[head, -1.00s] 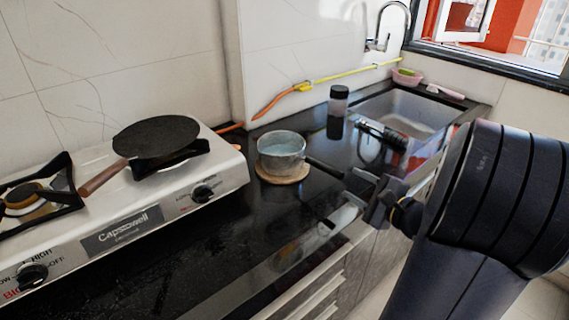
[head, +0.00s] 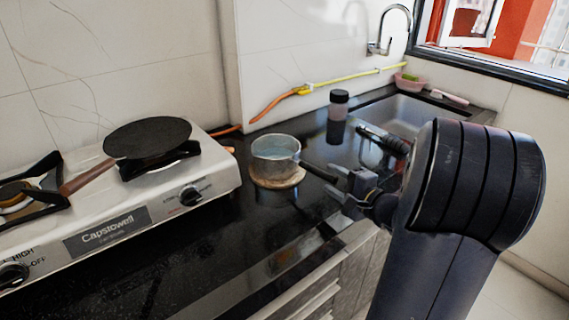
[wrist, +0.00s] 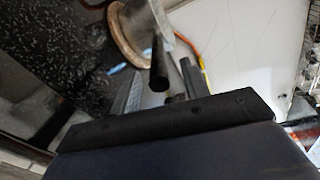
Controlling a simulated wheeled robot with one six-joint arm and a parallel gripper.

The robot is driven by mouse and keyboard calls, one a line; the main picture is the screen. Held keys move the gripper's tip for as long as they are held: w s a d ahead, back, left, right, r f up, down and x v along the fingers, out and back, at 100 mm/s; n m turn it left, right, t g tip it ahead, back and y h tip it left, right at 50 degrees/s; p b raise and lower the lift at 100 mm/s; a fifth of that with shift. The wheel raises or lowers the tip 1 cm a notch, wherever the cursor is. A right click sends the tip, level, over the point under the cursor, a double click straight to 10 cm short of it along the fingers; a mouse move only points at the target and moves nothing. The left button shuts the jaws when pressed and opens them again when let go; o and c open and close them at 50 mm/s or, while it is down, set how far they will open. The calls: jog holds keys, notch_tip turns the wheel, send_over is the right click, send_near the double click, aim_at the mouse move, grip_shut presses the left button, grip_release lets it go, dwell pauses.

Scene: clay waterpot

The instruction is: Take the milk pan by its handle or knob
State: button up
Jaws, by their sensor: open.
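The milk pan (head: 275,158) is a small grey metal pan on a round wooden board (head: 283,181) on the black counter. Its dark handle (head: 317,172) points right toward my gripper (head: 346,186). My gripper is open at the handle's free end. In the wrist view the pan (wrist: 137,22) is at the top, partly cut off. Its handle (wrist: 158,66) comes down between the two fingers of my gripper (wrist: 160,82). I cannot tell whether either finger touches the handle.
A steel gas stove (head: 150,205) with a dark flat pan (head: 147,138) stands at left. A dark-capped jar (head: 338,106), a black object (head: 384,138) and the sink (head: 410,112) lie behind my gripper. A faucet (head: 385,35) stands at the back wall.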

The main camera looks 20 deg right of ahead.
aim_at(323, 174)
jog(key=x, duration=0.4)
jog(key=shift+w+a, duration=0.1)
jog(key=shift+a, duration=0.1)
grip_shut()
dwell(0.3)
